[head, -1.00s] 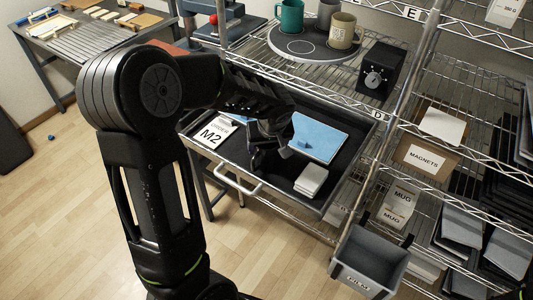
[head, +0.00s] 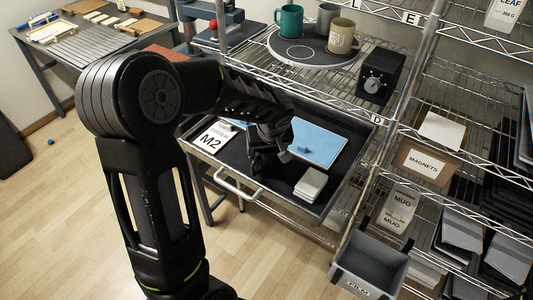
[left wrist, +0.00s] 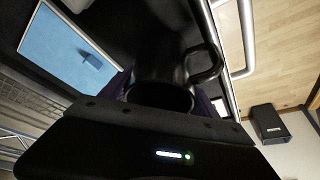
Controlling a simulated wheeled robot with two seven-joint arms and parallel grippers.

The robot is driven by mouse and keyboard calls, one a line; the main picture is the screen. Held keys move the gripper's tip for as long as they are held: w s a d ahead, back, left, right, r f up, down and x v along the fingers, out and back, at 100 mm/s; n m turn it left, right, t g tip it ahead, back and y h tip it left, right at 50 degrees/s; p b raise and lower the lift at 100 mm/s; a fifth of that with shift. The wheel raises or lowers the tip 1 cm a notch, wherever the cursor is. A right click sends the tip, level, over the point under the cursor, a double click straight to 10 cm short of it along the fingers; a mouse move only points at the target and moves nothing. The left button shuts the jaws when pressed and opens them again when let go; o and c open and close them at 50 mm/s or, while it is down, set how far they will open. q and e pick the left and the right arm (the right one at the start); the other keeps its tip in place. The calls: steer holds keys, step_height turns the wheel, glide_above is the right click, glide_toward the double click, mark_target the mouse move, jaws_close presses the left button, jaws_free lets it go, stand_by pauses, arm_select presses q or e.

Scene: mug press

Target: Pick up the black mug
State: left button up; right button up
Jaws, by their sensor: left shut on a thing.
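The black mug (left wrist: 158,62) shows in the left wrist view with its rim towards me and its handle (left wrist: 204,64) to the right. My left gripper (left wrist: 163,92) is shut on it, with dark purplish finger pads at both sides. In the head view my left gripper (head: 265,155) is over the dark open drawer. There the mug blends with the dark gripper and drawer, so I cannot tell whether it touches the drawer floor. My right gripper is not in view.
The drawer (head: 232,180) also holds a blue panel (head: 319,143), a white M2 card (head: 211,137) and pale pads (head: 310,184). Teal (head: 289,21), grey (head: 327,18) and beige (head: 341,36) mugs stand on a round tray above. A grey bin (head: 371,262) hangs at lower right.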

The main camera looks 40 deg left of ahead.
arm_select(q)
step_height(320, 180, up, 10)
steer(key=b, duration=0.1)
